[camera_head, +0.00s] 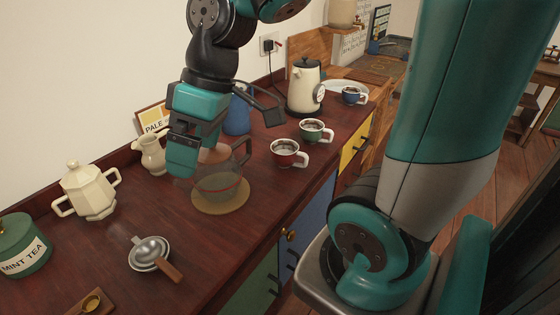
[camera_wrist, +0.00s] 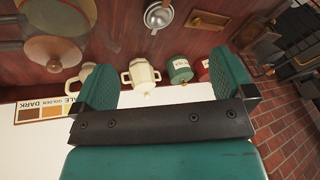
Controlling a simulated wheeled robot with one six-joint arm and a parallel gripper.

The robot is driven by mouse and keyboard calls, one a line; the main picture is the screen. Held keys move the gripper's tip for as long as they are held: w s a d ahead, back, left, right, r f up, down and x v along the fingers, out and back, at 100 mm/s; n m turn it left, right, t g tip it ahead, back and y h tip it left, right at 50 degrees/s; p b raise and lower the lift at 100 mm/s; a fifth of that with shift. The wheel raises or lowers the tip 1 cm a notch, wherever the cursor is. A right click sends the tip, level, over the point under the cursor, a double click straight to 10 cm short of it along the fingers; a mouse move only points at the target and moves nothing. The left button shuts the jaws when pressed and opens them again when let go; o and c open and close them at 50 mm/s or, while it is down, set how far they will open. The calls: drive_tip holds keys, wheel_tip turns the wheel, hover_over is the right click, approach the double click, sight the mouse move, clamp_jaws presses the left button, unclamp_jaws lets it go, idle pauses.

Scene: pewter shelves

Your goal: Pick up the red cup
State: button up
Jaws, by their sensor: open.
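The red cup (camera_head: 284,158) stands upright on the dark red-brown countertop, filled with a dark drink, its handle pointing right. It appears only in the head view. My gripper (camera_head: 225,135) hangs above the counter to the left of the red cup, beside and above a glass jug (camera_head: 216,184). It is open and not holding anything. In the wrist view my gripper (camera_wrist: 162,78) shows its two teal fingers spread wide, with no cup between them.
A green cup (camera_head: 312,134) stands just behind the red cup, and a blue cup (camera_head: 351,95) farther back. A cream kettle (camera_head: 303,92), cream pitcher (camera_head: 151,155), sugar pot (camera_head: 88,188), strainer (camera_head: 150,252) and mint tea tin (camera_head: 20,248) also stand here. The counter's front edge is near the cup.

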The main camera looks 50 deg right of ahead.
drive_tip(key=w+d+f+t+b, duration=0.1)
drive_tip(key=w+d, duration=0.2)
drive_tip(key=d, duration=0.7)
drive_tip(key=w+d+f+t, duration=0.1)
drive_tip(key=w+d, duration=0.1)
drive_tip(key=d, duration=0.8)
drive_tip(key=s+d+f+m+h, duration=0.1)
drive_tip(key=s+d, duration=0.1)
drive_tip(key=d, duration=0.5)
drive_tip(key=s+d+f+h, duration=0.1)
drive_tip(key=s+d+f, duration=0.15)
drive_tip(key=d, duration=0.45)
approach(290, 151)
drive_tip(key=a, duration=0.1)
drive_tip(key=a+f, duration=0.1)
drive_tip(key=f, duration=0.1)
drive_tip(key=shift+s+a+t, duration=0.3)
drive_tip(key=shift+a, duration=0.1)
drive_tip(key=shift+a+x, duration=0.15)
drive_tip(key=shift+x, duration=1.25)
drive_tip(key=shift+a+x, duration=0.1)
drive_tip(key=shift+x, duration=1.35)
drive_tip(key=shift+s, duration=0.1)
drive_tip(key=c, duration=0.9)
